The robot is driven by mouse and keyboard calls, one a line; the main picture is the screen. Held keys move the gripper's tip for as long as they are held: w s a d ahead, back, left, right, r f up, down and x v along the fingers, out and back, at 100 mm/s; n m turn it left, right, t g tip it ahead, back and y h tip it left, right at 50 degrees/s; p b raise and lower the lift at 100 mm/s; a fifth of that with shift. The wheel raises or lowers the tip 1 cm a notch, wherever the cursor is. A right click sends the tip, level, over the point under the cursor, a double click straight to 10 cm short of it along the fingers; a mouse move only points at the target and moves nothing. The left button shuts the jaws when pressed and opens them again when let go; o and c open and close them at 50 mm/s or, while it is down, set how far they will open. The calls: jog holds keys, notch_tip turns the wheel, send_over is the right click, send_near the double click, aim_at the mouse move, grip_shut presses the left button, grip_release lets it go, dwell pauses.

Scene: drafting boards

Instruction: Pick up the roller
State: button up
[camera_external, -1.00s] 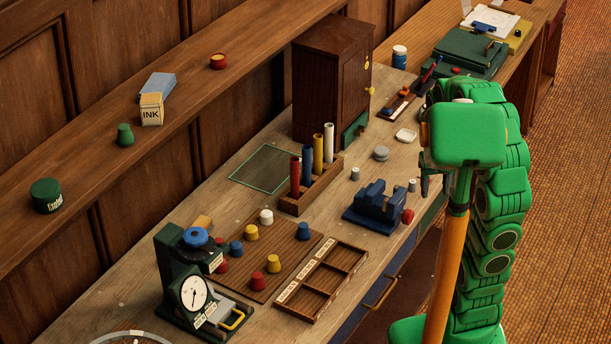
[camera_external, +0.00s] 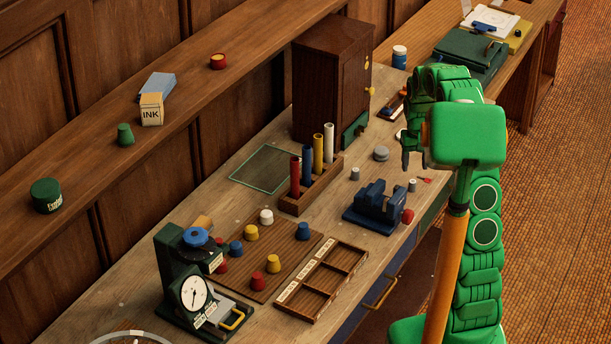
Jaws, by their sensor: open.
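My gripper (camera_external: 412,158) shows at the left side of my green arm, above the back right part of the workbench (camera_external: 330,225). Its dark fingers point down, apart, with nothing seen between them. I cannot tell for sure which thing is the roller. A dark tool tray (camera_external: 391,107) lies just behind the gripper, and my arm hides most of it. Two small grey cylinders, one left (camera_external: 355,174) and one right (camera_external: 412,185), stand near the blue vise-like block (camera_external: 377,208).
A wooden rack (camera_external: 312,190) holds upright red, blue, yellow and white tubes. A dark wooden cabinet (camera_external: 325,80) stands behind it. A grey round piece (camera_external: 381,153) lies near the gripper. A peg board, a compartment tray (camera_external: 322,282) and a dial device (camera_external: 190,290) fill the front.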

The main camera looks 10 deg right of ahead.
aim_at(413, 181)
jog(key=shift+w+d+f, duration=0.2)
jog(key=shift+w+f, duration=0.65)
jog(key=shift+w, duration=0.2)
jog(key=shift+f, duration=0.25)
jog(key=shift+s+d+f, duration=0.1)
jog(key=shift+f, duration=1.75)
jog(key=shift+d+f, duration=0.1)
jog(key=shift+f, duration=1.7)
grip_shut()
